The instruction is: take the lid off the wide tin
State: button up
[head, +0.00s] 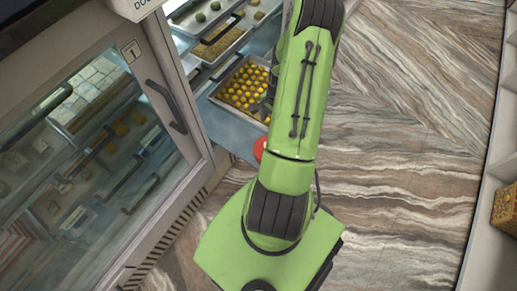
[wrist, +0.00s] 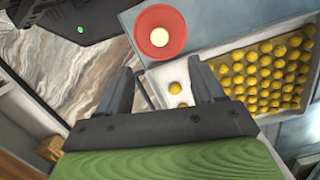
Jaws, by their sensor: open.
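My gripper (wrist: 162,75) shows in the wrist view with its two dark fingers apart and nothing held between them. A round red object with a pale centre (wrist: 160,33) lies beyond the fingertips, apart from them. A sliver of red (head: 260,148) shows beside my arm in the head view. I cannot tell whether this red object is the wide tin or its lid. No other tin is clearly seen. In the head view my green arm hides the gripper and part of the counter.
A tray of yellow sweets (head: 241,92) sits in the counter, also in the wrist view (wrist: 222,70). A glass-fronted cabinet (head: 90,130) stands at left. A patterned golden box (head: 505,208) is on a pale shelf at right. The striped floor (head: 400,180) is clear.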

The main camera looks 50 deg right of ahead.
jog(key=f, duration=0.2)
jog(key=f+b, duration=0.1)
jog(key=f, duration=0.2)
jog(key=a+f+b, duration=0.1)
jog(key=f, duration=0.2)
jog(key=f+b, duration=0.1)
jog(key=f, duration=0.2)
jog(key=f+b, duration=0.2)
jog(key=shift+a+f, duration=0.2)
jog(key=shift+f, duration=0.2)
jog(key=shift+r, duration=0.1)
jog(key=c, duration=1.1)
